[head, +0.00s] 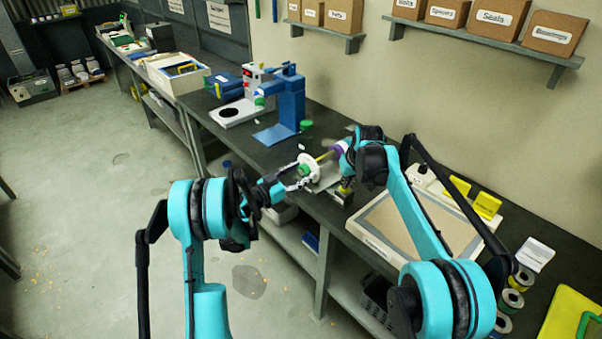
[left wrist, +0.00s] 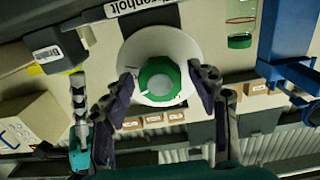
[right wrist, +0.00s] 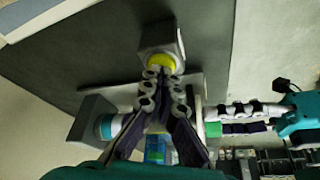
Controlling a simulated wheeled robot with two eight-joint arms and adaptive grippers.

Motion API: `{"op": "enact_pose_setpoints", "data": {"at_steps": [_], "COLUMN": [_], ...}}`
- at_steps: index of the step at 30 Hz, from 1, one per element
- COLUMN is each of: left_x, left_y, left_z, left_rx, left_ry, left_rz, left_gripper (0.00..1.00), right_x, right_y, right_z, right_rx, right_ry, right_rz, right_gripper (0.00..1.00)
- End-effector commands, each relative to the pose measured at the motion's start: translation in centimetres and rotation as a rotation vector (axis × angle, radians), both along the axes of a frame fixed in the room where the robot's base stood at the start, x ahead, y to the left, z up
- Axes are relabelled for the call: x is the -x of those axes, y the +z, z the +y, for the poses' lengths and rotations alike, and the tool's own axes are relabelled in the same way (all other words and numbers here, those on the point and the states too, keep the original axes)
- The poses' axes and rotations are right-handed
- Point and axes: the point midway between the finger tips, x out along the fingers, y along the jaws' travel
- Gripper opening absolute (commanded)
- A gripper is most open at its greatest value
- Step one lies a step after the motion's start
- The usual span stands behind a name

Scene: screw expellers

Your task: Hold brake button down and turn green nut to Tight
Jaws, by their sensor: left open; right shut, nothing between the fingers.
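The green nut (left wrist: 160,80) sits in the middle of a white disc (left wrist: 182,47) in the left wrist view. In the head view the green nut (head: 305,170) faces my left gripper (head: 297,178). My left gripper (left wrist: 162,88) is open, with one finger on each side of the nut; I cannot tell whether they touch it. A yellow button (right wrist: 160,63) sits on a grey block in the right wrist view. My right gripper (right wrist: 165,76) is shut and empty, its tips at the button. Contact and pressing cannot be told. A "Brake" label (left wrist: 47,55) shows in the left wrist view.
A blue press-like machine (head: 287,100) stands farther along the bench. A shallow tray (head: 400,215) lies on the near bench, with yellow pieces (head: 487,205) and several rolls to its right. Shelves with labelled boxes (head: 495,18) hang on the wall.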

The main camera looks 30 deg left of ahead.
Motion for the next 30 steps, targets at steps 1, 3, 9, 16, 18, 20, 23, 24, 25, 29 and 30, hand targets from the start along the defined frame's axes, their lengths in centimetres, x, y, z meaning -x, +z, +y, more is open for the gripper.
{"op": "enact_pose_setpoints", "data": {"at_steps": [1,3,9,16,18,20,23,24,25,29,30], "left_x": [0.00,0.00,-0.01,-0.02,-0.02,-0.02,-0.02,-0.02,-0.02,-0.01,-0.01], "left_y": [-0.01,-0.01,0.00,0.00,0.00,0.00,0.00,0.00,0.00,0.00,0.00], "left_z": [0.00,0.00,0.00,-0.01,-0.01,-0.01,-0.01,-0.01,-0.01,0.00,0.00], "left_rx": [-0.001,-0.001,-0.004,-0.244,-0.359,-0.452,-0.576,-0.577,-0.575,-0.573,-0.573], "left_ry": [0.000,0.000,0.000,0.000,0.000,0.000,0.000,0.000,0.000,0.000,0.000], "left_rz": [0.000,0.000,-0.002,-0.101,-0.149,-0.187,-0.238,-0.239,-0.238,-0.237,-0.237], "left_gripper": [0.51,0.32,0.20,0.20,0.20,0.20,0.20,0.49,0.57,0.59,0.59], "right_x": [-0.01,-0.01,0.00,0.01,0.01,0.01,0.01,0.02,0.02,0.01,0.01], "right_y": [-0.04,-0.04,-0.04,-0.04,-0.04,-0.04,-0.04,-0.04,-0.04,-0.04,-0.04], "right_z": [-0.02,-0.02,-0.01,0.00,0.00,0.00,0.00,0.01,0.01,0.00,0.00], "right_rx": [0.000,0.000,0.000,0.001,0.001,0.001,0.001,0.001,0.001,0.000,0.000], "right_ry": [0.000,0.000,0.000,0.000,0.000,0.000,0.000,0.000,0.000,0.000,0.000], "right_rz": [0.000,0.000,0.000,0.001,0.001,0.001,0.001,0.001,0.001,0.000,0.000], "right_gripper": [0.00,0.00,0.00,0.00,0.00,0.00,0.00,0.00,0.00,0.00,0.00]}}
